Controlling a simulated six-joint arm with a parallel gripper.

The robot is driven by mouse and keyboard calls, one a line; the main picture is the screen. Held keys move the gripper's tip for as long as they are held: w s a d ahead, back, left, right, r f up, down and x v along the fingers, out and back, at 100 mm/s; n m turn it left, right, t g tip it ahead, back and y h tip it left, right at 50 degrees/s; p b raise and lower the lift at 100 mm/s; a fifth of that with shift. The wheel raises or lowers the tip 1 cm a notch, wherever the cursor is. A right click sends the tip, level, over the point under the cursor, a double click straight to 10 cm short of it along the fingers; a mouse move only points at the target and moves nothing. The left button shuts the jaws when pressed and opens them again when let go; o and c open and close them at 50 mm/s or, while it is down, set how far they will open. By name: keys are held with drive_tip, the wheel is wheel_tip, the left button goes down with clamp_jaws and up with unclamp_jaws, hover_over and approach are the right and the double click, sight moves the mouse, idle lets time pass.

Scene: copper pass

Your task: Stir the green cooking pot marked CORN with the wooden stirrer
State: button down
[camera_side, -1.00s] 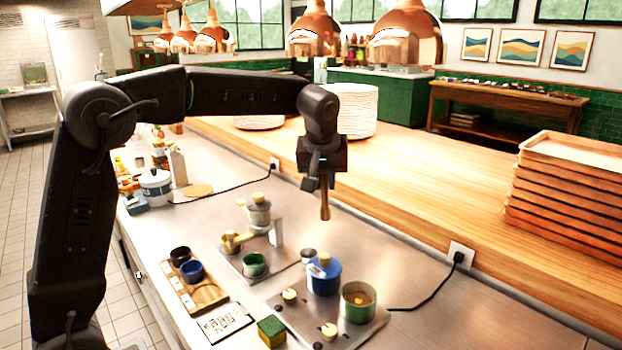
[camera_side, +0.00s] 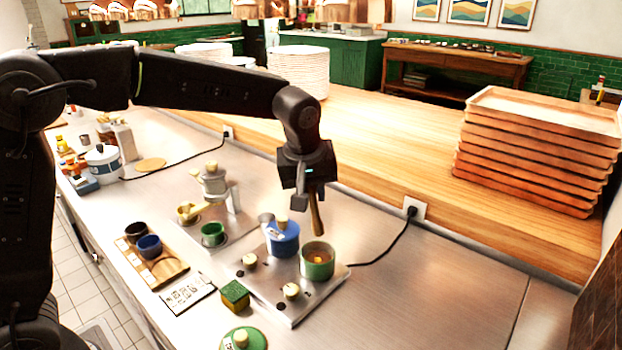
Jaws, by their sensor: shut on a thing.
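The green cooking pot (camera_side: 317,265) stands without a lid at the right back of the metal hob plate, with an orange-yellow content showing inside. I cannot read a CORN mark on it. My gripper (camera_side: 309,192) is shut on the wooden stirrer (camera_side: 318,222), which hangs down with its lower end just above the pot's opening. The stirrer appears clear of the pot's content. A green round lid (camera_side: 243,341) with a pale knob lies on the counter at the front.
A blue pot (camera_side: 283,242) with a lid stands close to the left of the green pot. Pale knobs (camera_side: 291,291) sit on the hob plate (camera_side: 300,313). A green and yellow sponge (camera_side: 235,293) lies in front. A black cord runs to a wall socket (camera_side: 414,208). The counter on the right is clear.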

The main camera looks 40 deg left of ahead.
drive_tip(key=shift+f, duration=3.95)
